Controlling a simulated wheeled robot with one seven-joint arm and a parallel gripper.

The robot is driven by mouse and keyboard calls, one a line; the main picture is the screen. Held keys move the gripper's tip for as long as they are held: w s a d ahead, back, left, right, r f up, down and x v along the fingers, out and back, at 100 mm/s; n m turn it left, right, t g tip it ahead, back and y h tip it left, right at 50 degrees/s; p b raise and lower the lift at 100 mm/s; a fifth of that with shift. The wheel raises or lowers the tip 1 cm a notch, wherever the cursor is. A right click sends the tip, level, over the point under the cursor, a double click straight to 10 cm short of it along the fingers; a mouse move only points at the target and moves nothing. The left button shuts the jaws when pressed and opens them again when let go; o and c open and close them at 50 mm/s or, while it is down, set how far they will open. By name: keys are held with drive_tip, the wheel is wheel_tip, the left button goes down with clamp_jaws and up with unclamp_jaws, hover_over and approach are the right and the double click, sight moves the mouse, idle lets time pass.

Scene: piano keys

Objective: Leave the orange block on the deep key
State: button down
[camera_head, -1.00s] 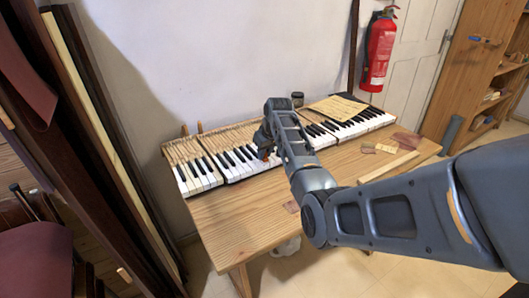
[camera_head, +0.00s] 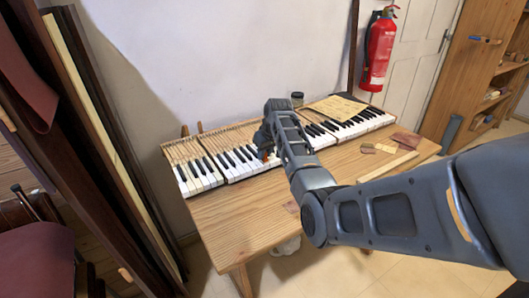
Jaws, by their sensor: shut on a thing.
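My gripper (camera_head: 264,145) is over the front of the middle piano keys, small and dark in the head view. It is shut on the orange block (camera_head: 266,157), of which only a small orange patch shows under the fingers. I cannot tell whether the block touches a key. The piano keys (camera_head: 233,169) lie in sections along the back of the wooden table. My arm hides part of the keys to the right of the gripper. Which one is the deep key cannot be told at this size.
The wooden table (camera_head: 245,217) is bare in front of the keys. Yellowed paper (camera_head: 338,107) lies on the right key section, and a dark jar (camera_head: 297,98) stands behind. A pale wooden strip (camera_head: 390,166) and small scraps lie at the right. A wall rises behind.

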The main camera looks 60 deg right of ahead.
drive_tip(key=shift+f+b, duration=0.45)
drive_tip(key=shift+f, duration=0.55)
idle(0.7)
drive_tip(key=c, duration=1.4)
unclamp_jaws()
drive_tip(key=shift+o, duration=0.2)
drive_tip(key=shift+r, duration=0.15)
drive_tip(key=shift+r+p, duration=1.05)
drive_tip(key=shift+p, duration=0.05)
drive_tip(key=o, duration=0.6)
